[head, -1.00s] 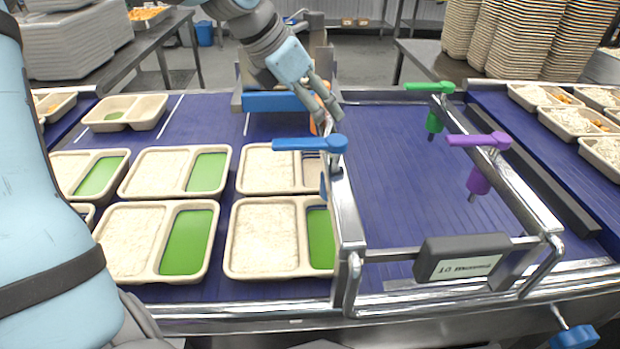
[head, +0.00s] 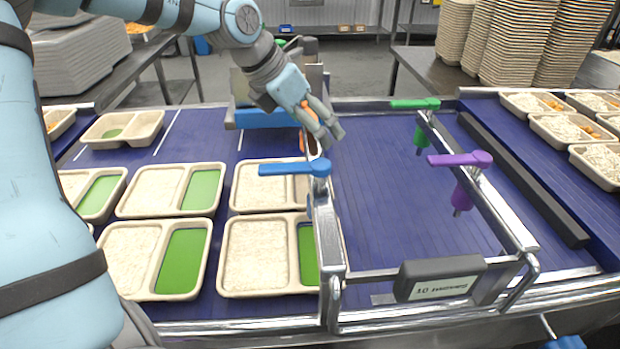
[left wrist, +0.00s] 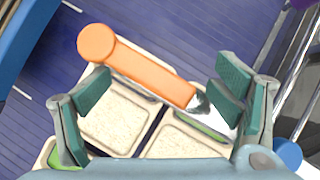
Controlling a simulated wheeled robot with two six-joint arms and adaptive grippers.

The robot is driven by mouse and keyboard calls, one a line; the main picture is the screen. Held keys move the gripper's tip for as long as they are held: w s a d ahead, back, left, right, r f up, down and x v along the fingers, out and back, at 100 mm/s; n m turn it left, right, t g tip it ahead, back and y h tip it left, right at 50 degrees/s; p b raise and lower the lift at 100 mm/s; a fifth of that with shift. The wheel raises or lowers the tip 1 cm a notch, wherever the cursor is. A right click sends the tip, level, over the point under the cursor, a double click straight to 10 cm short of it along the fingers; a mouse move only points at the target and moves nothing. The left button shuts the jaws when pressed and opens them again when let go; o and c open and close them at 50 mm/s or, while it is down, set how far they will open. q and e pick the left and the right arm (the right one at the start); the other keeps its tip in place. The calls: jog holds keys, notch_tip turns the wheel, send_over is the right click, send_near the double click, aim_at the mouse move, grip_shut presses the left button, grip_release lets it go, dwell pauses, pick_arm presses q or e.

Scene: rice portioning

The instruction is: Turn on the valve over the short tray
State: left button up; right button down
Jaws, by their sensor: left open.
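An orange valve handle (left wrist: 145,70) lies between the spread fingers of my left gripper (left wrist: 160,85) in the left wrist view, apart from both fingers. In the head view the left gripper (head: 325,128) is above the far end of the left rail. The orange valve (head: 304,140) is mostly hidden behind it. The left gripper is open. A blue valve (head: 295,169) is nearer on the same rail. Rice trays lie below; the far one (head: 234,190) is partly covered by the blue valve. I cannot tell which tray is short. My right gripper is out of view.
A green valve (head: 414,104) and a purple valve (head: 460,161) hang on the right rail (head: 480,180). The blue belt (head: 385,200) between the rails is bare. A labelled black box (head: 440,278) sits on the front crossbar. Several filled trays stand at the right (head: 565,130).

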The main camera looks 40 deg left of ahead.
pick_arm(q)
jog(key=p+v, duration=0.2)
jog(key=v, duration=0.6)
jog(key=shift+f, duration=0.1)
